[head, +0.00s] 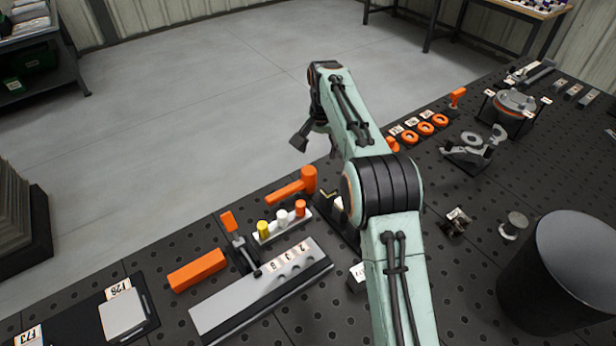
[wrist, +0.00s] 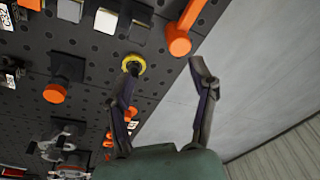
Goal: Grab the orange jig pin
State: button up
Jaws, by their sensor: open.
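An orange pin (head: 300,208) stands upright at the right end of a small pale rack (head: 271,237), with a white pin (head: 282,216) and a yellow pin (head: 263,228) beside it. I take it for the jig pin. My gripper (head: 315,145) is above and behind it in the head view, apart from it, partly hidden by my arm. In the wrist view my gripper (wrist: 165,68) is open and nothing shows held between its fingers. A round yellow part (wrist: 133,64) shows near one fingertip. I cannot clearly pick out the orange pin in the wrist view.
An orange mallet (head: 308,179) lies just behind the rack; it also shows in the wrist view (wrist: 179,40). An orange-handled clamp (head: 230,222) and a grey plate (head: 262,290) are close by. A dark cylinder (head: 560,270) stands at right. My arm hides some of the bench.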

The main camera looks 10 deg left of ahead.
jog(key=n+g, duration=0.1)
jog(key=g, duration=0.1)
send_near(300, 204)
jog(key=shift+h, duration=0.3)
jog(key=f, duration=0.5)
jog(key=shift+s+a+f, duration=0.1)
jog(key=shift+a, duration=0.1)
notch_tip(300, 204, down, 6)
jog(key=shift+r, duration=0.1)
grip_shut()
